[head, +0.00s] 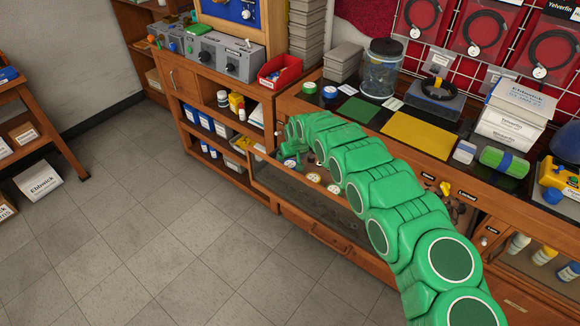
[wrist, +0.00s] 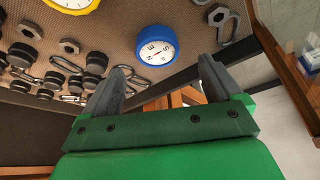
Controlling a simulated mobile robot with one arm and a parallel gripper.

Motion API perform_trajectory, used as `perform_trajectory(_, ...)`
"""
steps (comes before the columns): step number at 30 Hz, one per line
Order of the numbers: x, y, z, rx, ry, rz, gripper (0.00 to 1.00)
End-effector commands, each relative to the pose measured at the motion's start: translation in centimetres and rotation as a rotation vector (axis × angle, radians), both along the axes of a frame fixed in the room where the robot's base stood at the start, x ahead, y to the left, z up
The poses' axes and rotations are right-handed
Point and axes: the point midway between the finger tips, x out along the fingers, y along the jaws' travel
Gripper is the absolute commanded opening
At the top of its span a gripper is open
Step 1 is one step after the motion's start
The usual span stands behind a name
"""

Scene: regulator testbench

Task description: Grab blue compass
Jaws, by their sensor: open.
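The blue compass (wrist: 157,45), round with a white face, lies on a brown textured surface in the wrist view. My gripper (wrist: 163,68) is open and empty. Its two grey fingers point toward the compass, one on each side in the picture, and the compass appears just beyond the fingertips. I cannot tell the exact gap. In the head view my green arm reaches into the glass-fronted display case (head: 318,205).
A yellow-rimmed compass (wrist: 72,4), several hex nuts, dark dumbbell-like parts and metal carabiners lie around the blue compass. A wooden case edge (wrist: 280,50) stands at the right. Above the case, the counter holds a jar (head: 382,72) and a yellow mat (head: 418,136).

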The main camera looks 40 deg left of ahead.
Motion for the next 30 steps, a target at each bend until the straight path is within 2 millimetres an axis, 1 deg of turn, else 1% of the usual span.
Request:
perform_trajectory(8, 0.2, 0.2, -0.8, 0.0, 0.0, 0.0, 0.92)
perform_trajectory(19, 0.9, 1.0, -3.3, 0.003, -0.002, 0.0, 0.92)
perform_trajectory(25, 1.0, 1.5, -4.7, 0.0, 0.002, 0.002, 0.92)
perform_trajectory(30, 1.2, 1.5, -5.0, 0.0, 0.0, 0.001, 0.92)
